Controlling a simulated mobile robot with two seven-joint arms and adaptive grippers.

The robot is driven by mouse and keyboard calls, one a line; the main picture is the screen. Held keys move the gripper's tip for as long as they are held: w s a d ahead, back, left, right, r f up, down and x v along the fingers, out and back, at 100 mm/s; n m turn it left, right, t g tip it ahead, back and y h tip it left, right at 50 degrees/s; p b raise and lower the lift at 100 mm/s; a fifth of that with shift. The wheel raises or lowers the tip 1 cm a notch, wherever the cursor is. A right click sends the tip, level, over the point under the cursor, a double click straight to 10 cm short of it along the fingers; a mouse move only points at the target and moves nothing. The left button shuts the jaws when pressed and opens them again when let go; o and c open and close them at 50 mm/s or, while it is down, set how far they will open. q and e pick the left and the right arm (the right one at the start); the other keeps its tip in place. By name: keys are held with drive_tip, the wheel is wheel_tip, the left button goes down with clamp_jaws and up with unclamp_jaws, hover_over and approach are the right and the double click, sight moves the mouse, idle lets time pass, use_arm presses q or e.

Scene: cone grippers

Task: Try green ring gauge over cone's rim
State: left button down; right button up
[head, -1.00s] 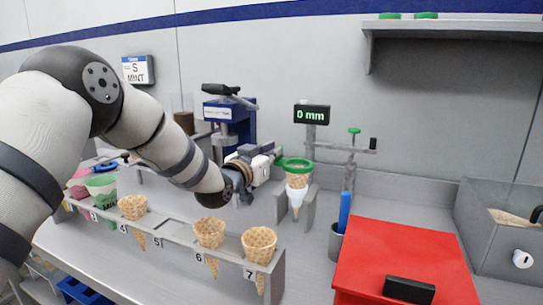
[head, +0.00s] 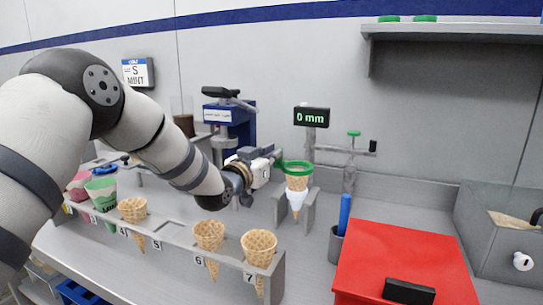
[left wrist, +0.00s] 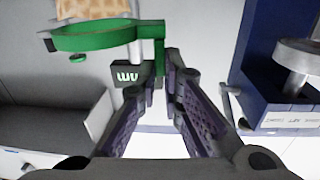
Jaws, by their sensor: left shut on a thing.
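The green ring gauge (head: 297,167) is at the rim of a waffle cone (head: 298,183) with a white lower sleeve. The cone stands upright in a grey stand (head: 309,205) at the back. In the left wrist view the ring (left wrist: 95,40) appears level, with waffle cone (left wrist: 92,8) showing just beyond it. I cannot tell whether the ring is around the rim or just above it. My left gripper (head: 274,157) is shut on the ring's green tab (left wrist: 153,42), left of the cone. My right gripper is not in view.
A display (head: 311,117) reads 0 mm behind the cone. A numbered grey rack (head: 180,237) in front holds several waffle cones and a green cup (head: 101,193). A red box (head: 400,262) is at the right. A blue machine (head: 228,130) stands behind my gripper.

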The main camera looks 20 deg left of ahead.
use_arm(q)
drive_tip(key=shift+f, duration=0.5)
idle(0.5)
drive_tip(key=shift+r, duration=0.15)
drive_tip(key=shift+r, duration=0.35)
drive_tip(key=shift+f, duration=0.45)
idle(1.4)
drive_tip(key=c, duration=1.7)
unclamp_jaws()
drive_tip(key=shift+o, duration=0.2)
